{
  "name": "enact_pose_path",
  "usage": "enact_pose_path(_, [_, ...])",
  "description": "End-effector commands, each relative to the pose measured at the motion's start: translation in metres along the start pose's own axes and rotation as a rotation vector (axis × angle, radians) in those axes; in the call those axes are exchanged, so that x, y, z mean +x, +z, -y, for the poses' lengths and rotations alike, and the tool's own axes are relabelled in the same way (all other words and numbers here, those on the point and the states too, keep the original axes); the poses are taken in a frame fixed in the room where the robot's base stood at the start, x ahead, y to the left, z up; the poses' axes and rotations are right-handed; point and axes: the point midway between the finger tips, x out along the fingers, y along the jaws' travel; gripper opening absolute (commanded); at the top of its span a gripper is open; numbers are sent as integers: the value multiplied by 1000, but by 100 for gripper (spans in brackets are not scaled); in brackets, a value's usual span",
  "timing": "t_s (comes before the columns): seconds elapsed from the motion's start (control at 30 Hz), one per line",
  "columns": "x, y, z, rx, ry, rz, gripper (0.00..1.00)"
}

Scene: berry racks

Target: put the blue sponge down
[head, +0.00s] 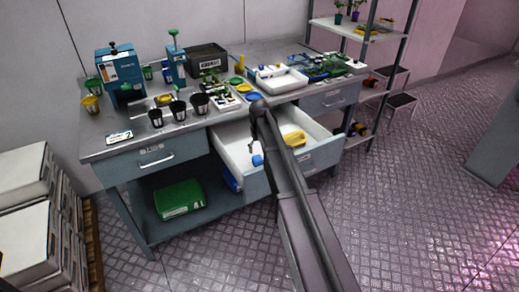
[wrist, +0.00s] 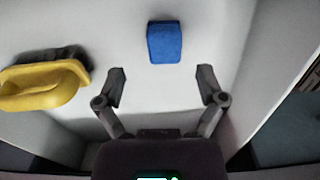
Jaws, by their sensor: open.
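The blue sponge (wrist: 165,42) lies on the white floor of an open drawer in the wrist view. In the head view the sponge (head: 257,160) shows as a small blue patch inside the drawer (head: 232,151). My gripper (wrist: 161,80) is open and empty, with its fingertips apart and a little short of the sponge. In the head view my arm covers part of the drawer, and the fingertips are hard to make out.
A yellow brush (wrist: 45,83) with dark bristles lies in the drawer left of the sponge; it also shows in the head view (head: 294,139). The drawer walls stand close around. The workbench (head: 100,141) above holds pots, trays and tools. A green box (head: 179,198) sits on the lower shelf.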

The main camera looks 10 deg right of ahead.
Motion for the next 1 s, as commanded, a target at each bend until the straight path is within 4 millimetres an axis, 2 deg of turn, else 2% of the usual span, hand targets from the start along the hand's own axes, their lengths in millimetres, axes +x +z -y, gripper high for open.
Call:
enact_pose_path(0.03, [-9,0,0,0,0,0,89])
enact_pose_path(0.6, [-56,0,0,-1,0,0,89])
enact_pose_path(1.0, [-77,0,0,-1,0,0,89])
